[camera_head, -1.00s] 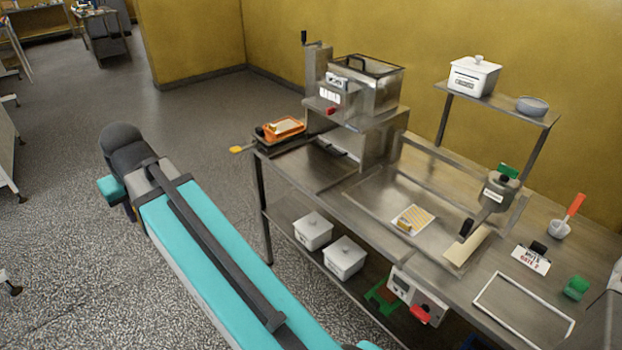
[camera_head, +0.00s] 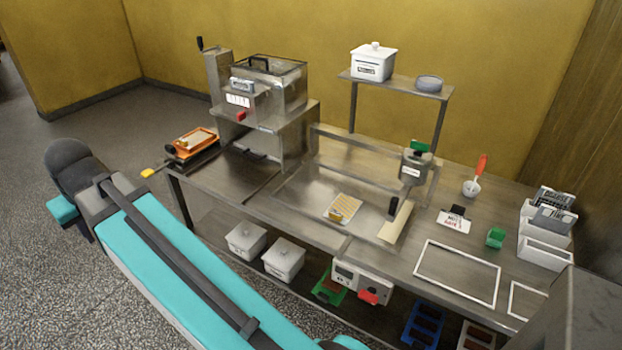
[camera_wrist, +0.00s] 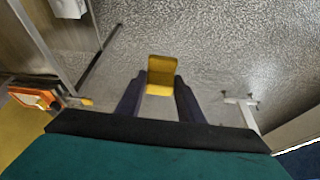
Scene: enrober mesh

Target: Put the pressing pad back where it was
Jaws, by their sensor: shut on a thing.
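My gripper (camera_wrist: 161,82) is shut on a small yellow block with a raised back edge, which looks like the pressing pad (camera_wrist: 162,72). The wrist view shows the block between the two dark fingers, with speckled floor behind it. It is held clear of the bench. In the head view my gripper and the block do not show; only the turquoise arm is seen, at lower left. A striped yellow-and-white card (camera_head: 349,204) lies on the steel bench (camera_head: 300,205), with a small yellow-brown piece on it.
An orange tray (camera_head: 192,143) with a yellow-tipped handle sits at the bench's left end; it also shows in the wrist view (camera_wrist: 35,97). A steel machine (camera_head: 268,88) stands beside it. A grey pot (camera_head: 415,168), green block (camera_head: 496,237) and white frame (camera_head: 458,272) are farther right.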

